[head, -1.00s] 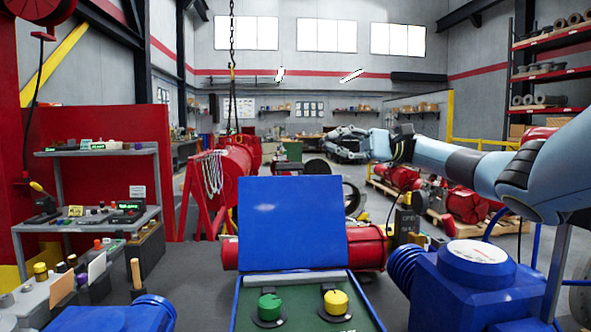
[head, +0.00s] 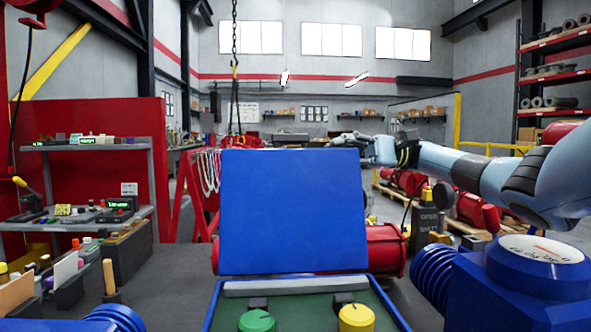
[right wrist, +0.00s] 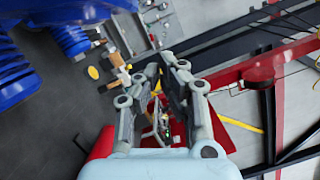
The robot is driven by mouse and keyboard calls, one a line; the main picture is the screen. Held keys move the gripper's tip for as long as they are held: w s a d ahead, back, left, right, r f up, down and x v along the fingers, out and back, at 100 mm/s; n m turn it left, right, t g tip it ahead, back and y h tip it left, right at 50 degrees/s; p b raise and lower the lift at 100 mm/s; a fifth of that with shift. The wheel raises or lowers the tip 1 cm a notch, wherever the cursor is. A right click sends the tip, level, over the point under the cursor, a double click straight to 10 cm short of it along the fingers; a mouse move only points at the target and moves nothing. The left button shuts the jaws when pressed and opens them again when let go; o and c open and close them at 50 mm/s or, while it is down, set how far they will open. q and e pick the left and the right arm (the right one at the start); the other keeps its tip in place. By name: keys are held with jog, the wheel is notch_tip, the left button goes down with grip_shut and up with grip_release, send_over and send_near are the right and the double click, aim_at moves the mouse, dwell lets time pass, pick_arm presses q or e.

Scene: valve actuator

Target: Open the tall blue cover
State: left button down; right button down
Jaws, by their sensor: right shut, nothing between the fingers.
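The tall blue cover (head: 292,212) stands upright at the back of a green panel (head: 300,305) in the head view. The panel lies uncovered in front of it, with a green knob (head: 256,321) and a yellow knob (head: 356,318). The cover does not clearly show in the right wrist view. My left gripper is out of view.
A blue housing with a round gauge (head: 540,249) stands right of the panel. A red cylinder (head: 388,250) lies behind the cover. Grey shelves (head: 95,219) with small parts stand at the left. Grey floor is open between the shelves and panel.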

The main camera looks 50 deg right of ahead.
aim_at(295, 150)
jog(key=a+p, duration=0.1)
jog(key=a, duration=0.2)
jog(key=w+a+p, duration=0.1)
jog(key=a+p, duration=0.1)
jog(key=a, duration=0.2)
jog(key=a+p, duration=0.2)
jog(key=a, duration=0.2)
jog(key=shift+w+a+r, duration=0.15)
jog(key=shift+w+a, duration=0.05)
jog(key=shift+w, duration=0.15)
